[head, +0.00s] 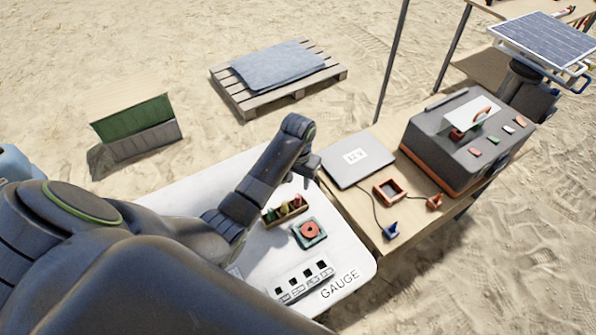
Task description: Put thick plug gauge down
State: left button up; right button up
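My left gripper (307,168) is over the far part of the white table (358,262), beyond a small wooden tray. Its fingertips are small and partly hidden by the wrist, so I cannot tell whether it is open or shut or holds anything. I cannot make out a thick plug gauge for certain. The wooden tray (273,224) holds several small green, red and tan pieces. A white block with dark square holes (303,282) stands near the "GAUGE" lettering at the table's front. My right gripper is not in view.
On the adjoining wooden table are a grey panel (357,158), an orange-framed box (389,190), a blue clip (391,231) and a large grey case (463,145). My arm covers the table's left side.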

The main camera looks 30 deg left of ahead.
pick_arm(q)
notch_tip(320, 180, up, 4)
jog(key=shift+f, duration=0.25)
dwell(0.5)
